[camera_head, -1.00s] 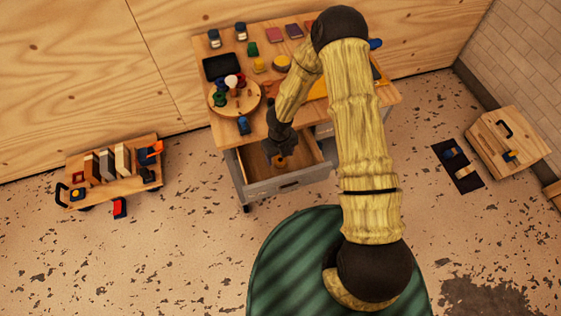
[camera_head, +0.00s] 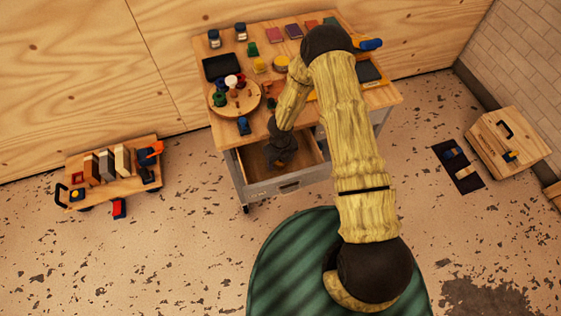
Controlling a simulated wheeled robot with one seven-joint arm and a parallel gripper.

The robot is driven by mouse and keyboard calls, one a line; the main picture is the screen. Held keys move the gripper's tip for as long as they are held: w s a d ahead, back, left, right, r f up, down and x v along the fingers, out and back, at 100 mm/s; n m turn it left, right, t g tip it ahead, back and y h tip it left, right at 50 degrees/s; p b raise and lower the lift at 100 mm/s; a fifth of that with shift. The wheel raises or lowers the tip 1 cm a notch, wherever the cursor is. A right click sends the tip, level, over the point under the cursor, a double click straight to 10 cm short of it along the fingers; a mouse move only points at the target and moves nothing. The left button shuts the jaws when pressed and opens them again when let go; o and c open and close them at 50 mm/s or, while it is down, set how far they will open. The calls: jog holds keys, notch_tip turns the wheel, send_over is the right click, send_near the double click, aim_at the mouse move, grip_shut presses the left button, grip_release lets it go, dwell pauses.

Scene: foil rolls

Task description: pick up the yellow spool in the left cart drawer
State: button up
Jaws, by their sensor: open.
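The cart (camera_head: 220,137) has a wooden top, and its left drawer (camera_head: 256,176) is pulled open, with a bare wooden inside and a grey front. My gripper (camera_head: 280,164) is dark, points down and is open, over or inside the drawer near its middle. I cannot tell its exact height. No yellow spool can be made out in the drawer; my gripper and wrist cover part of the inside.
A round board (camera_head: 247,106) with several coloured pieces and a black tray (camera_head: 222,67) stand on the cart top. A low wooden trolley (camera_head: 110,185) is at the left. A wooden box (camera_head: 507,148) stands at the right beside a dark mat (camera_head: 467,177).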

jog(key=c, duration=1)
jog(key=shift+r, duration=0.1)
jog(key=shift+c, duration=0.2)
notch_tip(320, 180, up, 18)
jog(key=p, duration=0.3)
